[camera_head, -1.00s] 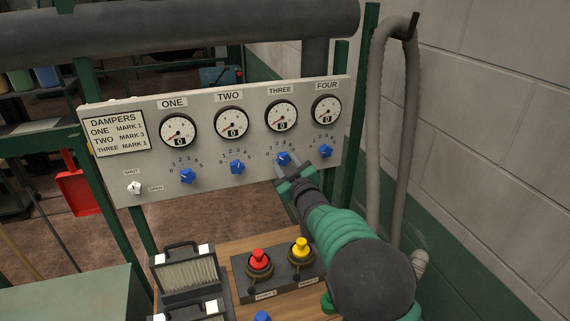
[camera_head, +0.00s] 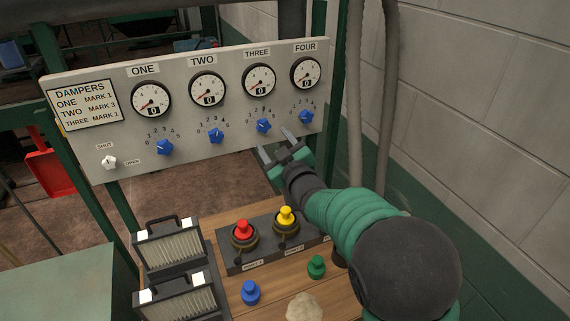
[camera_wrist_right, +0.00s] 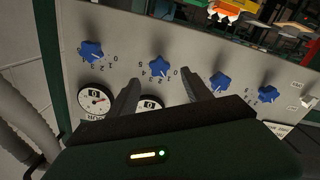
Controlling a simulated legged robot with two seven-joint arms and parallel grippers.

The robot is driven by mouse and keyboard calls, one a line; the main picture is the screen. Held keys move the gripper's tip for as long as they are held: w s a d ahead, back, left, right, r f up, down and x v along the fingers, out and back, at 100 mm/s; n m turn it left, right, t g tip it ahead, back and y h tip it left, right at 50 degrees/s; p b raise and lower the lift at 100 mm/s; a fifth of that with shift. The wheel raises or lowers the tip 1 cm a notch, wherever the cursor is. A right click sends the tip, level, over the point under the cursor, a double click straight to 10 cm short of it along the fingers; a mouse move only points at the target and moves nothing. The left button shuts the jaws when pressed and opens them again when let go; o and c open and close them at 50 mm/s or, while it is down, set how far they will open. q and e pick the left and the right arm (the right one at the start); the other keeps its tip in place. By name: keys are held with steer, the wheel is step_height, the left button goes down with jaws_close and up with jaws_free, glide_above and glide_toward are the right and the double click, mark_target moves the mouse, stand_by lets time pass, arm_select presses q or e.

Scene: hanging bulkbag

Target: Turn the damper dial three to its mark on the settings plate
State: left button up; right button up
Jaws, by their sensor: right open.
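Damper dial three (camera_head: 263,125) is a blue knob on the grey panel under the gauge marked THREE (camera_head: 259,79). It also shows in the right wrist view (camera_wrist_right: 160,64); its pointer is too small to read surely. The settings plate (camera_head: 85,105) at the panel's left reads ONE MARK 1, TWO MARK 3, THREE MARK 1. My right gripper (camera_head: 276,143) is open and empty, its fingers pointing at the panel just below and right of dial three, apart from it. In the wrist view its fingers (camera_wrist_right: 162,88) stand either side of that dial's column. My left gripper is out of view.
Dials one (camera_head: 164,147), two (camera_head: 216,135) and four (camera_head: 306,117) flank dial three closely. A white shut/open knob (camera_head: 109,162) sits lower left. A hose (camera_head: 385,120) hangs right.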

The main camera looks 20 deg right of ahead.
steer(key=s+b, duration=0.1)
steer(key=s, duration=0.8)
steer(key=shift+s+d+b, duration=0.2)
steer(key=shift+s+b, duration=0.1)
